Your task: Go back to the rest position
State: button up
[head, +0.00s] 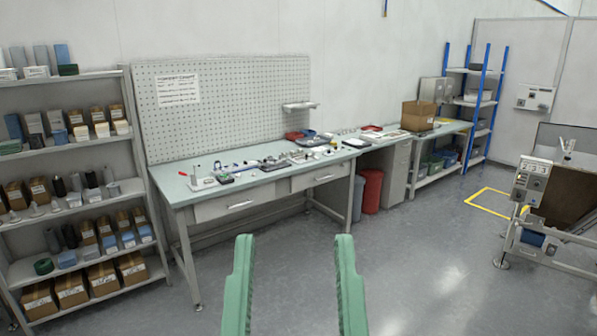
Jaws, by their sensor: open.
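My gripper (295,240) shows as two green fingers rising from the bottom edge of the head view. The fingers stand wide apart with only grey floor visible between them, so it is open and empty. It appears in front of the workbench (185,180), apart from it. The workbench has a pale green top with many small parts and tools on it, too small to tell apart. The rest of my arm is out of view.
A grey shelf rack (80,188) with boxes stands at the left. A red bin (372,190) stands beside the bench, with a blue-post rack (487,100) further back. A machine (545,190) is at the right. The middle floor (430,250) is clear.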

notch_tip(320, 180, up, 29)
jog(key=p, duration=2.5)
jog(key=shift+w+p, duration=0.2)
jog(key=shift+p, duration=0.15)
